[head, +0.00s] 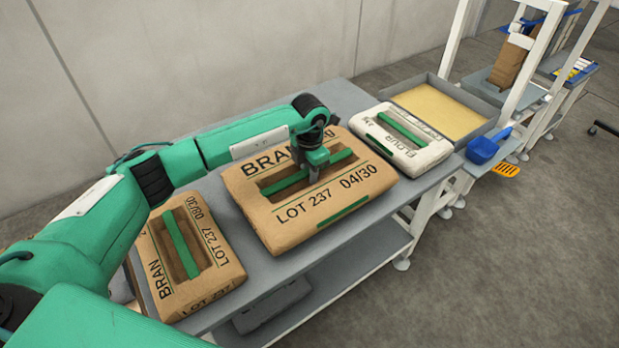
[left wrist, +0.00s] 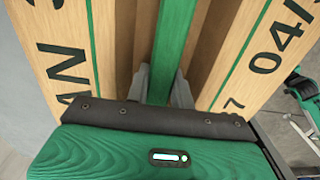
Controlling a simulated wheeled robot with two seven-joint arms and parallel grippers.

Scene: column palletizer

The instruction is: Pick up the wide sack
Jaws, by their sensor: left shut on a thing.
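The wide sack (head: 245,203) is a large brown bag marked BRAN, LOT 237 and 04/30, lying flat in the middle of the grey table. A green grip bar spans the recess in its top. My left gripper (head: 315,176) comes down from above and is shut on that bar near its middle. In the left wrist view, the fingers (left wrist: 160,88) sit on both sides of the green bar, with the sack's printed top (left wrist: 248,62) around it. I cannot tell whether the sack is off the table. My right gripper is not in view.
A smaller brown BRAN sack (head: 165,290) lies to the left, close to the wide one. A white flour sack (head: 403,150) lies to the right. Beyond it is a grey tray (head: 489,97) with a yellow inside.

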